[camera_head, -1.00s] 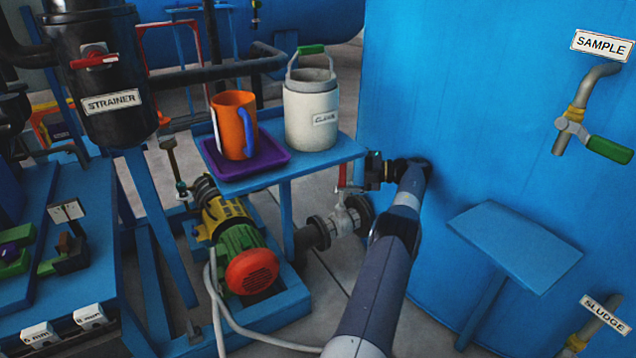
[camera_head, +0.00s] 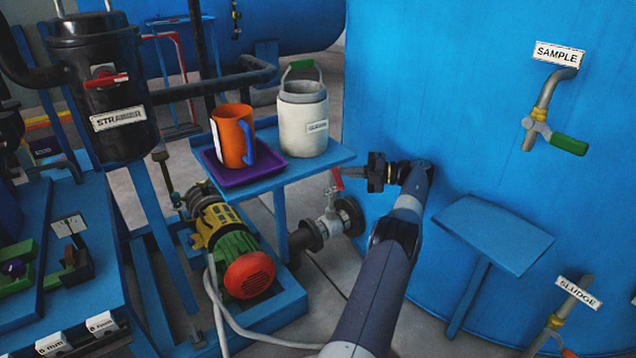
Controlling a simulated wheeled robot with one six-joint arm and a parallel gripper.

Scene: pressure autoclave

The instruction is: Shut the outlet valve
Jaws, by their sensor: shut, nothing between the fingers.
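The valve with the red lever (camera_head: 337,179) sits on the pipe between the pump and the blue tank; I see no label on it, but it fits the outlet valve. Its pale metal body (camera_head: 329,218) is below the lever, which stands roughly upright, slightly tilted. My gripper (camera_head: 368,172) is shut and empty, pointing left, just right of the lever's upper end. Whether the fingers touch the lever cannot be told. My arm comes up from the bottom, right of the valve.
A blue stand with an orange mug (camera_head: 232,136) on a purple tray and a white canister (camera_head: 303,120) is close behind the valve. The green and red pump (camera_head: 246,262) is to its left. The blue tank (camera_head: 430,80) and a small blue shelf (camera_head: 493,232) are on the right.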

